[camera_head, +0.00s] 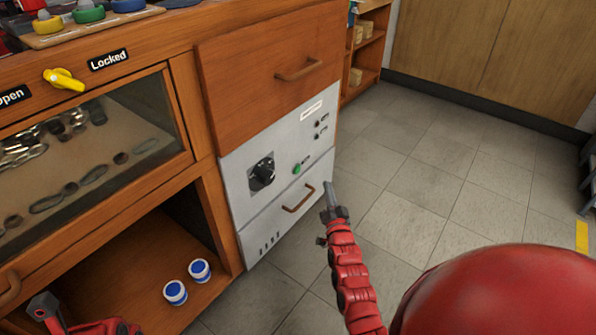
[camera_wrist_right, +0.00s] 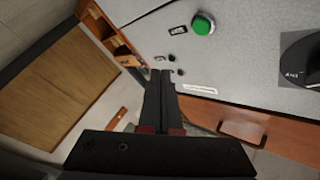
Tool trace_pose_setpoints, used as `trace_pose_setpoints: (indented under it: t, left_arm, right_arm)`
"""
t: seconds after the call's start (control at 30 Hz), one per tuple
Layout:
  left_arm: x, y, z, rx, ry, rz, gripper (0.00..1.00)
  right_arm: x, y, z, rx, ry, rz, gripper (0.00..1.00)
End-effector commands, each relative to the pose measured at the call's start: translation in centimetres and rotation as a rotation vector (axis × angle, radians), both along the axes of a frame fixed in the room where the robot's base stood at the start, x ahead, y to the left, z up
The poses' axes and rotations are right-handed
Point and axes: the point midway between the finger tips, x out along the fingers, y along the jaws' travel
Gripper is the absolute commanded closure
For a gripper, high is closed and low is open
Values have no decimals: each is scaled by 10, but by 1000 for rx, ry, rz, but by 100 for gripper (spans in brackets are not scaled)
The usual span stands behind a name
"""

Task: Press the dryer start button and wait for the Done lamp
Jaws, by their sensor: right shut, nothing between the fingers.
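The dryer (camera_head: 285,215) is a white panel in the wooden bench, below a wooden drawer. Its green start button (camera_head: 297,169) sits right of the black dial; it also shows at the top of the right wrist view (camera_wrist_right: 203,23). Two small lamps (camera_head: 317,130) at the panel's upper right look dark; they also look dark in the right wrist view (camera_wrist_right: 180,72). My right gripper (camera_head: 330,187) is shut and empty, in front of the panel's right edge. Its fingertips (camera_wrist_right: 160,73) appear apart from the button. My left gripper (camera_head: 44,306) is partly visible at the lower left; its jaw state is unclear.
A black dial (camera_head: 262,173) is on the panel, with a handled dryer drawer (camera_head: 298,198) below. Two blue-and-white jars (camera_head: 187,282) stand on the lower shelf. A glass-fronted compartment with a yellow latch (camera_head: 64,79) is at left.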

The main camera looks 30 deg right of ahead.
Motion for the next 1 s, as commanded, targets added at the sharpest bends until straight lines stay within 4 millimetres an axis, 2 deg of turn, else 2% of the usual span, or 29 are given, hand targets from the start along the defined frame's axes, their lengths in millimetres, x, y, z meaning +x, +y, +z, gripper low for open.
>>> trace_pose_setpoints:
  t: [0.5, 0.7, 1.0]
  left_arm:
    - [1, 0, 0, 1, 4, 1, 100]
    - [4, -2, -2, 12, 22, 9, 100]
    - [4, -3, -2, 14, 25, 10, 100]
  right_arm:
    - [63, 25, 0, 2, 2, 1, 100]
    - [73, 30, 1, -2, -1, 1, 100]
    - [75, 31, 1, -1, -1, 0, 100]
